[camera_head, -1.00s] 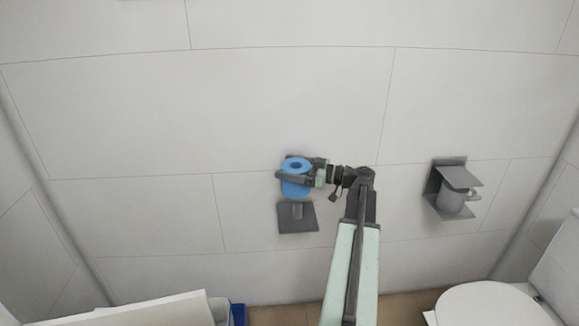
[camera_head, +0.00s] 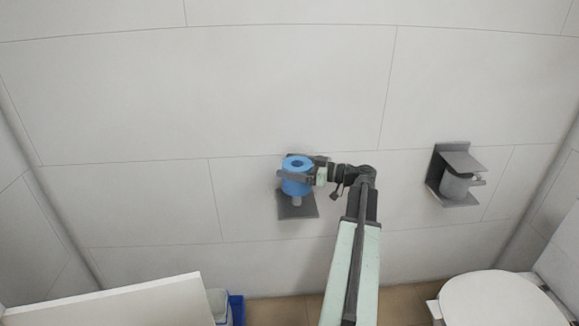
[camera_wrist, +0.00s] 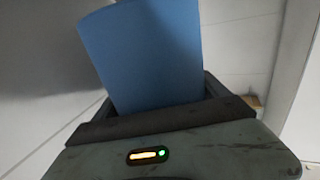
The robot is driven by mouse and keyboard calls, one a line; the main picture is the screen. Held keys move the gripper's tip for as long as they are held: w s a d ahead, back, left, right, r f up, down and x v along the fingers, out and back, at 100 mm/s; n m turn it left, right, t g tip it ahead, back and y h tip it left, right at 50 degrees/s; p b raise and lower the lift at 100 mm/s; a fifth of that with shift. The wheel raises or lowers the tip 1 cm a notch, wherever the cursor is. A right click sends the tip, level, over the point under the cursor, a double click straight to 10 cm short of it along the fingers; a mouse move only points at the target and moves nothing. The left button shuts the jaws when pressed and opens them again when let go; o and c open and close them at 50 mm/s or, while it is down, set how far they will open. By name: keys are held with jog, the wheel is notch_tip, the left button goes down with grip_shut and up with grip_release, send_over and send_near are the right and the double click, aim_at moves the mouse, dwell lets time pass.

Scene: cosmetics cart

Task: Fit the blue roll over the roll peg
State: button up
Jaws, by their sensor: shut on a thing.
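The blue roll (camera_head: 297,187) is held upright in my gripper (camera_head: 296,177), with its open hole facing up. My gripper is shut on it, coming in from the right. The roll peg (camera_head: 296,201) shows just under the roll, rising from a dark grey bracket (camera_head: 298,212) on the tiled wall. The roll hides the peg's upper part, and I cannot tell whether the peg's tip is inside the roll. In the wrist view the blue roll (camera_wrist: 145,55) fills the space between the fingers, leaning slightly, and the peg is not visible.
A second grey holder (camera_head: 455,175) with a grey roll is on the wall at right. A toilet (camera_head: 497,300) is at bottom right. A white panel (camera_head: 130,303) and a blue bin (camera_head: 236,309) are at bottom left. The wall around the bracket is clear.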

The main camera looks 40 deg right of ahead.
jog(key=shift+f+b, duration=1.45)
jog(key=shift+f, duration=0.35)
jog(key=shift+f+b, duration=1.5)
jog(key=o, duration=1.3)
jog(key=v, duration=0.7)
jog(key=shift+s+d, duration=0.2)
jog(key=shift+s, duration=0.15)
